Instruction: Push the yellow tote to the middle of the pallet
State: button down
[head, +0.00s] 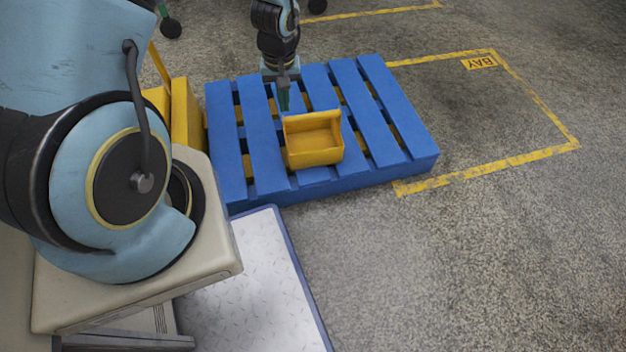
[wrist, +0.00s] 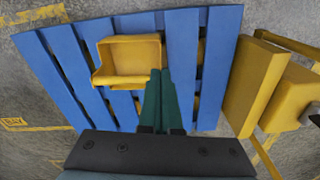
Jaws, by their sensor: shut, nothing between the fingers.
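The yellow tote (head: 314,144) sits upright on the blue pallet (head: 378,104), near its front edge in the head view. It also shows in the wrist view (wrist: 128,58), left of the fingertips, with blue slats (wrist: 183,50) around it. My gripper (head: 284,106) points down over the pallet, just behind and to the left of the tote. Its green fingers are together with nothing between them, as the wrist view (wrist: 158,80) shows. The fingertips appear close to the tote's side; I cannot tell whether they touch it.
A yellow block-like object (head: 187,115) stands at the pallet's left end. A grey metal plate with a blue edge (head: 250,285) lies in front. Yellow floor lines and a BAY mark (head: 479,63) are on the right, where the concrete floor is clear.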

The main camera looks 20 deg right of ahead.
aim_at(313, 131)
jog(key=shift+m+g, duration=0.3)
jog(key=shift+m, duration=0.1)
jog(key=s+d+f+b, duration=0.1)
jog(key=s+f+b, duration=0.1)
jog(key=f, duration=0.7)
jog(key=s+d+f+b, duration=0.2)
jog(key=f+b, duration=0.2)
jog(key=f, duration=0.6)
jog(key=s+d+f+b, duration=0.2)
jog(key=f+b, duration=0.2)
jog(key=f, duration=0.5)
jog(key=shift+d+f, duration=0.1)
jog(key=shift+f, duration=0.05)
jog(key=w, duration=0.1)
jog(key=w+b, duration=0.1)
jog(key=w+d, duration=0.1)
jog(key=shift+d+f, duration=0.1)
jog(key=shift+f, duration=0.15)
jog(key=shift+w+d+r, duration=0.1)
jog(key=shift+w+d, duration=0.1)
jog(key=shift+w, duration=0.25)
